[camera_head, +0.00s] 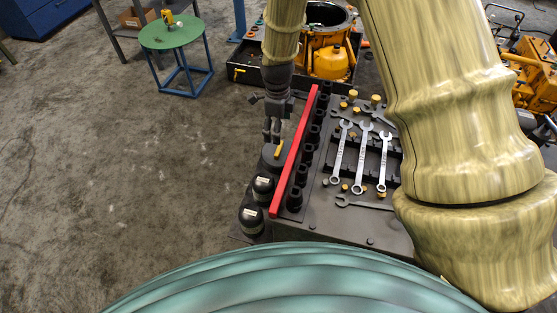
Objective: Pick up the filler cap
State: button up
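My gripper (272,138) points down at the left end of the dark workbench, left of the red bar. Its two fingers look close together; at this size I cannot tell whether they are open or shut. Just below the fingertips is a dark round piece with a yellow bar on top (278,153), which may be the filler cap. I cannot tell whether the fingers touch it. Several small yellow caps or plugs, such as one yellow cap (353,94), also stand on the bench, so which is the filler cap is not certain.
A red bar (294,150) runs along a row of black sockets (301,174). Two black labelled containers (262,188) stand beside it. Wrenches (362,158) lie to the right. A green round table (171,32) stands at the back left. The floor left is clear.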

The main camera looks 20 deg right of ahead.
aim_at(279, 148)
jog(key=shift+s+f, duration=0.1)
jog(key=shift+f, duration=2.8)
jog(key=shift+s+d+f+p, duration=0.15)
jog(key=shift+f+p, duration=0.25)
jog(key=shift+f, duration=0.9)
jog(key=shift+s+f+p, duration=0.1)
jog(key=shift+f+p, duration=0.3)
jog(key=shift+f, duration=0.9)
jog(key=shift+c, duration=0.4)
jog(key=shift+s, duration=0.1)
jog(key=c, duration=1.3)
